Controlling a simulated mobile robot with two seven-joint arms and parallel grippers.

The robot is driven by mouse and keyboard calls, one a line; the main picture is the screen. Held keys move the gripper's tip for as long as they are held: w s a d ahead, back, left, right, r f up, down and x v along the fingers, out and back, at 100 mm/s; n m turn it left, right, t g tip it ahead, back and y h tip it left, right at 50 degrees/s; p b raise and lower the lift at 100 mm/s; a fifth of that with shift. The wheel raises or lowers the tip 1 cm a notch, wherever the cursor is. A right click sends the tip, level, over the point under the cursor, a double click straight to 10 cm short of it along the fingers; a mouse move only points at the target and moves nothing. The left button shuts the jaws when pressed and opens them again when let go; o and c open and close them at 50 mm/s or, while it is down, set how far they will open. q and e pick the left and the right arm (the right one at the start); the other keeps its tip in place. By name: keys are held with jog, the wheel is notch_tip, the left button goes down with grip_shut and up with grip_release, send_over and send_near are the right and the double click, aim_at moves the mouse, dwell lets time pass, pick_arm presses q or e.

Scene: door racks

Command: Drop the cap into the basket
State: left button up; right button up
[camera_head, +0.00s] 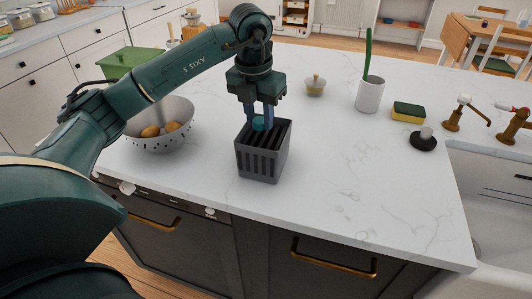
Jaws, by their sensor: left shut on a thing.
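The cap (260,123) is a small teal piece between the two fingers of my left gripper (259,118). My left gripper points down and is shut on it. The basket (262,163) is a dark grey slotted box near the counter's front edge, in the middle of the view. The cap and the fingertips are at the height of the basket's rim, over its back left part. I cannot tell whether the cap touches the basket. The fingers and cap hide part of the rim. My right gripper is not in view.
A grey colander (157,133) with potatoes (151,131) stands left of the basket, under my arm. The counter (350,180) right of the basket is clear.

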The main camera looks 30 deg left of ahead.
pick_arm(q)
jog(key=o, duration=1)
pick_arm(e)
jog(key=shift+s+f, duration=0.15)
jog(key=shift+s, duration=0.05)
pick_arm(q)
jog(key=shift+r, duration=0.15)
jog(key=r, duration=0.4)
jog(key=s+r+p, duration=0.1)
jog(key=r, duration=0.8)
jog(key=shift+s, duration=0.3)
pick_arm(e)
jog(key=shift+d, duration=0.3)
pick_arm(q)
jog(key=shift+f, duration=0.15)
